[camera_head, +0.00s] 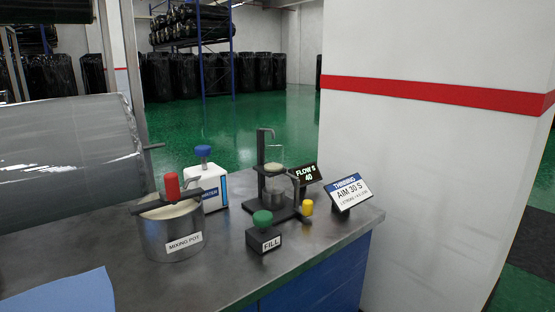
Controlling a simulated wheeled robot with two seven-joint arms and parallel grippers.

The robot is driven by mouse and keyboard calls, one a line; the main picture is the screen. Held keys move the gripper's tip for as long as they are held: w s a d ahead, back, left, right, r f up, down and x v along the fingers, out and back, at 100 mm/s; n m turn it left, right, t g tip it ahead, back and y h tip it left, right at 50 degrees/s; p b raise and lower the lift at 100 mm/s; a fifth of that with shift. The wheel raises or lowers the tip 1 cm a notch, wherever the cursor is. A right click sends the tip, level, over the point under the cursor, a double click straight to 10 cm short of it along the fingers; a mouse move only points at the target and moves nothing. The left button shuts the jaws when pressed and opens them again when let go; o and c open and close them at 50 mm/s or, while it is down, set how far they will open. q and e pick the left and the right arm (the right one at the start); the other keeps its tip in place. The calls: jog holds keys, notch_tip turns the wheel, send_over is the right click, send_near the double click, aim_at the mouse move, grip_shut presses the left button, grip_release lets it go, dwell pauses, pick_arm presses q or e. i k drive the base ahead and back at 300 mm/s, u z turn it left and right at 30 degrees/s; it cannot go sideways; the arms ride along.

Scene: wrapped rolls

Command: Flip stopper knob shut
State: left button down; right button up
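A small yellow knob (307,207), which looks like the stopper knob, sits at the front right of a dark metal stand (262,150). I cannot tell from here whether it is open or shut. The stand holds a cup (273,169) with pale contents above a clear beaker (275,192). A thin bent rod (295,183) rises beside the beaker on the knob's side. Neither of my grippers is in view.
A steel mixing pot (173,240) with a red handle stands left. Behind it is a white container (207,180) with a blue knob. A green FILL button (263,219) sits in front of the stand. Signs (349,191) stand right.

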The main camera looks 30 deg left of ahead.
aim_at(306, 210)
jog(key=z, duration=0.65)
jog(key=k, duration=0.7)
jog(key=u, duration=0.55)
